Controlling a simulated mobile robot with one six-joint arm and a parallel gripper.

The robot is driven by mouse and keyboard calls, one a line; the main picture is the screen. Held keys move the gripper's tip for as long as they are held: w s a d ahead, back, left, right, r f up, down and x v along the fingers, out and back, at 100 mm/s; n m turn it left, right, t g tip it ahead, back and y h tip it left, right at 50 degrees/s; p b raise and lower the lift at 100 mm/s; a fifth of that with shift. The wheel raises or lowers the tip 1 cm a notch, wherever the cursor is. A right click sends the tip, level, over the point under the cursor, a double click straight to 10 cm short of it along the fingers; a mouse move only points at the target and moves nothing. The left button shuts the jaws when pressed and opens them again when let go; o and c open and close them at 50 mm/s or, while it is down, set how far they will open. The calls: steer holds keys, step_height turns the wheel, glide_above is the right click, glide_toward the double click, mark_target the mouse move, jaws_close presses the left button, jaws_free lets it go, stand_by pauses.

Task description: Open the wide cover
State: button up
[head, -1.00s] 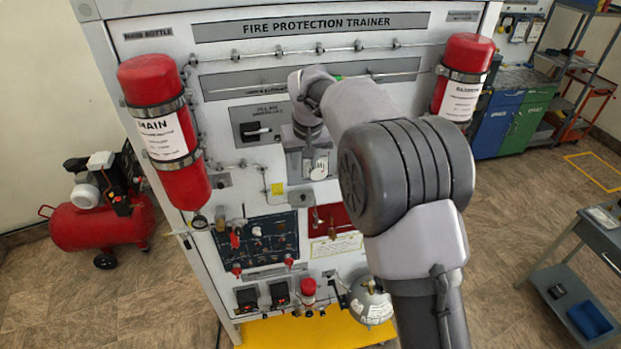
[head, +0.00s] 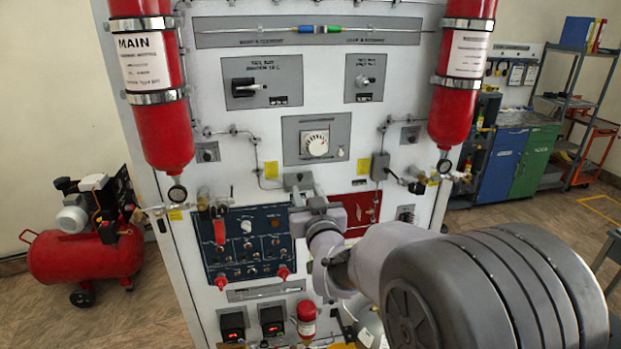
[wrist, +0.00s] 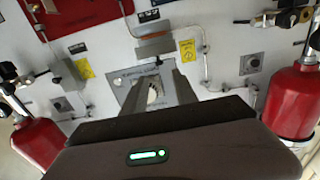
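No part is legibly marked as the wide cover. A small wide grey box-like piece (head: 298,181) on the white panel, below the round white knob (head: 315,144), may be it. My gripper (head: 308,190) is in front of the panel by this piece. In the wrist view my gripper (wrist: 157,76) has its two fingers apart, with the knob (wrist: 155,92) visible between them. Nothing is held. Whether a fingertip touches the grey piece cannot be told.
A red plate (head: 362,207) lies right of my gripper, partly hidden by my arm. A blue switch panel (head: 243,247) is at left. Red bottles (head: 150,80) (head: 462,80) flank the panel. Thin pipes and yellow tags surround the grey piece. A red compressor (head: 85,250) stands left.

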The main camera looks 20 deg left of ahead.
mark_target(301, 178)
steer(key=x, duration=0.8)
steer(key=shift+p, duration=0.35)
jaws_close()
